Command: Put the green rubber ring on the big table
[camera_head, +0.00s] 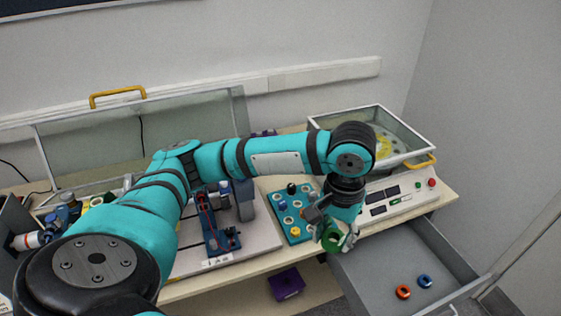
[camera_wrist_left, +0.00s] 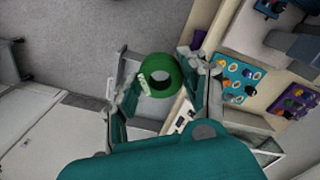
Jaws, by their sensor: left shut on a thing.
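The green rubber ring (camera_head: 331,241) is held by my left gripper (camera_head: 336,236), above the table's front edge and the near left corner of the open drawer. In the left wrist view the thick green ring (camera_wrist_left: 176,72) sits between the two fingers of my left gripper (camera_wrist_left: 164,84), with a small pale label on its side. The light wooden table (camera_head: 262,262) carries the equipment along the wall. My right gripper is not in view.
A teal holed tray (camera_head: 278,206) with small parts stands left of my gripper. The open grey drawer (camera_head: 375,262) holds an orange ring (camera_head: 403,292) and a blue ring (camera_head: 425,281). A glass-lidded machine (camera_head: 405,200) stands at the right. A purple tray (camera_head: 286,284) lies below.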

